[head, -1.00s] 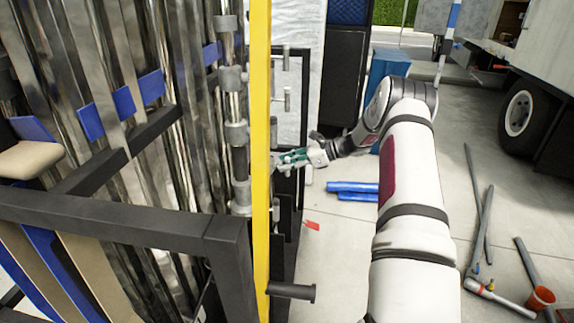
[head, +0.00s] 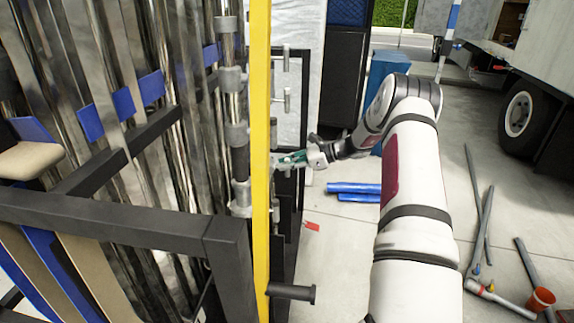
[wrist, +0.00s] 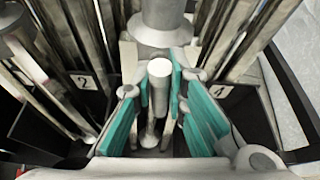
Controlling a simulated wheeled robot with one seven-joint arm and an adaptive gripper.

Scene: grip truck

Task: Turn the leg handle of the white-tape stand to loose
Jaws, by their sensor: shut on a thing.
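My gripper (head: 290,158) reaches in from the right, just behind the yellow post, at the upright metal stands. In the wrist view its teal-padded fingers (wrist: 160,105) stand on both sides of a grey leg handle (wrist: 159,70) with a round end, and are shut on it. The handle juts toward the camera below a thick grey collar (wrist: 163,30) of a stand. White tape on this stand is not clear in either view. In the head view the handle is hidden by the gripper and the yellow post.
The yellow post (head: 261,110) and a dark cart frame (head: 230,255) stand close to the left of my arm. Tags 2 (wrist: 84,82) and 4 (wrist: 220,92) flank the handle. Blue tubes (head: 354,188) lie on the floor.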

